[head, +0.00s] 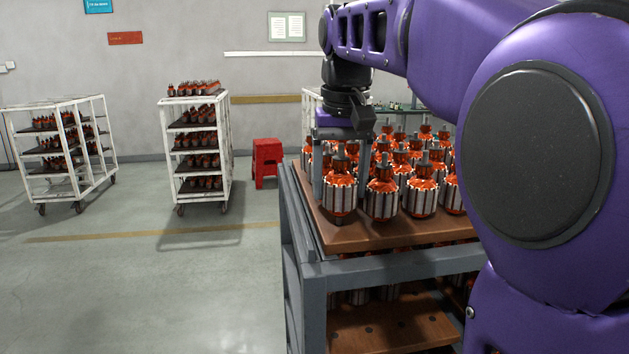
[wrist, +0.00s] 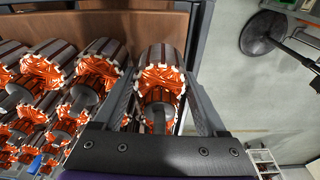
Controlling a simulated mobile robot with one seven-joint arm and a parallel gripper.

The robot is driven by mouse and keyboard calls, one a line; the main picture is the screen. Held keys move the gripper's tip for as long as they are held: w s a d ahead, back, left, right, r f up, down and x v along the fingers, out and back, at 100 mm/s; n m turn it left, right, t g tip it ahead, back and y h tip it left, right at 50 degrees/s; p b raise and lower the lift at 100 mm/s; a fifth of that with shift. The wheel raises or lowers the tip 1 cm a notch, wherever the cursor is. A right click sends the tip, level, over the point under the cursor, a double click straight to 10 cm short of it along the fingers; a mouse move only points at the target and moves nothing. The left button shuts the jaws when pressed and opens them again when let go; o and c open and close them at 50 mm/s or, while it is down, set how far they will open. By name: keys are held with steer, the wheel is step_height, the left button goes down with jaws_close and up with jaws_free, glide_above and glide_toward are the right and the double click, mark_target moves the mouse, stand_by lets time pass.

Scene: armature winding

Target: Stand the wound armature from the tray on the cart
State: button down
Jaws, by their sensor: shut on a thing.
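My gripper (head: 342,172) is shut on a wound armature (head: 340,196) at the front left corner of the cart's top. The armature has a ribbed grey core, orange windings and a grey shaft, and looks upright. In the wrist view the same armature (wrist: 160,70) sits between the two fingers (wrist: 160,100). Its base is close to the wooden board (head: 400,232) on the cart (head: 380,265); I cannot tell whether it touches. No separate tray can be made out.
Several armatures stand close on the right, the nearest being one armature (head: 382,197). White rack carts (head: 224,150) with more armatures and a red stool (head: 267,160) stand behind. A black round-based stand (wrist: 262,33) is on the floor. Floor at left is clear.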

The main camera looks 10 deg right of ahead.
steer(key=shift+f+b, duration=0.4)
steer(key=shift+f, duration=0.4)
stand_by(0.7)
jaws_free()
steer(key=shift+f, duration=0.1)
step_height(320, 180, up, 17)
steer(key=s+p, duration=0.2)
steer(key=p, duration=0.2)
steer(key=shift+s+a, duration=0.15)
steer(key=shift+s, duration=0.2)
stand_by(0.4)
